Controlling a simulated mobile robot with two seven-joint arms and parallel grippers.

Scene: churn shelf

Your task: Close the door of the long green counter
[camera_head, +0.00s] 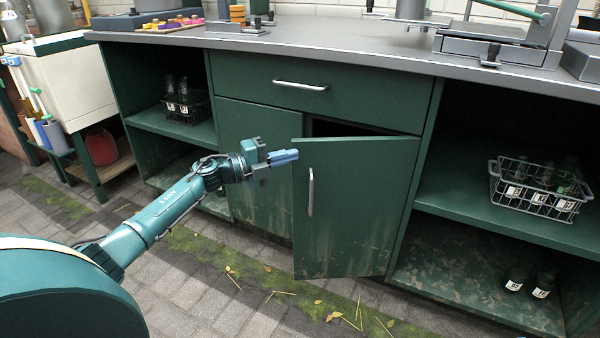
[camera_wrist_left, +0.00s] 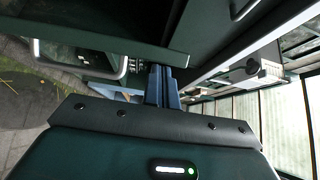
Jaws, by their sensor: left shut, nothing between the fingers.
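The long green counter (camera_head: 270,110) has a grey top, a drawer and a pair of doors in its middle. The right-hand door (camera_head: 352,215) stands ajar, swung out on its right side, with a dark gap above it and a vertical metal handle (camera_head: 311,192). The left-hand door (camera_head: 240,160) is flush with the front. My left gripper (camera_head: 296,155) is shut and empty, its blue fingers level with the upper free edge of the ajar door; I cannot tell if they touch. Its fingers also show in the left wrist view (camera_wrist_left: 162,86). My right gripper is not in view.
Open shelves flank the doors, with a dark bottle basket (camera_head: 186,105) at left and a wire bottle basket (camera_head: 541,187) at right. Two dark bottles (camera_head: 530,281) stand low at right. A white sink unit (camera_head: 70,85) is at far left. The paved floor before the doors is clear apart from leaves and straw.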

